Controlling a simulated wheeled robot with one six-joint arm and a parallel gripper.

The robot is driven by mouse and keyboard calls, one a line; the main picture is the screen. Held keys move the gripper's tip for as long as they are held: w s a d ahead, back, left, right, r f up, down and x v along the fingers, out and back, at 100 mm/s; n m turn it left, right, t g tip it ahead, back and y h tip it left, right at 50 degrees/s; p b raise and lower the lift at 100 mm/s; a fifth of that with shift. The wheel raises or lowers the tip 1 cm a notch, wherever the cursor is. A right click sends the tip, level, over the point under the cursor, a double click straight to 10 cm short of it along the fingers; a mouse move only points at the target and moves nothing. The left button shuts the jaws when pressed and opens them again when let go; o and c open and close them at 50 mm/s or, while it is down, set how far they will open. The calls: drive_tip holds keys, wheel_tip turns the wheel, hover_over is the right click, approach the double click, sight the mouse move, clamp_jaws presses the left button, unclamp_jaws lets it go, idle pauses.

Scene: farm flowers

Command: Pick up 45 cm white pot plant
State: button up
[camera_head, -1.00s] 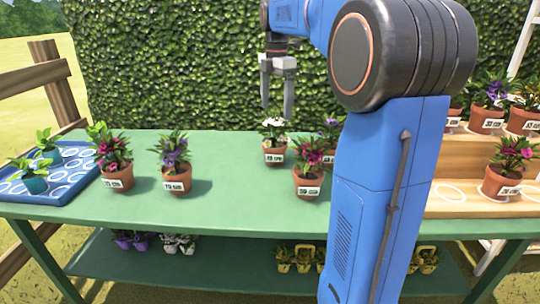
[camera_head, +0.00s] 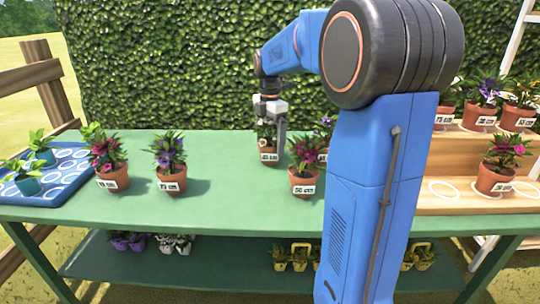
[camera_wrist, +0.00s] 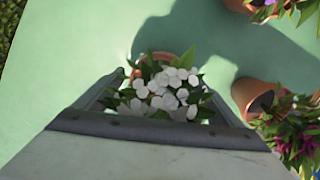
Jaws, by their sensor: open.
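The white pot plant (camera_head: 268,155) stands upright on the green table in a terracotta pot with a white label, which is too small to read surely. Its white flowers and leaves (camera_wrist: 168,92) fill the space between the fingers in the wrist view. My gripper (camera_head: 272,128) is open, pointing down over this plant, and partly hides its flowers in the head view. In the wrist view the fingers (camera_wrist: 165,88) are on either side of the flowers. I cannot tell whether they touch the leaves.
A magenta-flowered pot (camera_head: 304,166) stands close to the right, with a purple one (camera_head: 325,128) behind it. Two more pots (camera_head: 110,163) (camera_head: 170,163) stand left. A blue tray (camera_head: 62,185) is at far left. A wooden stepped stand (camera_head: 455,198) holds several pots at right.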

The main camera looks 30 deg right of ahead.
drive_tip(key=shift+f, duration=1)
drive_tip(key=c, duration=1.5)
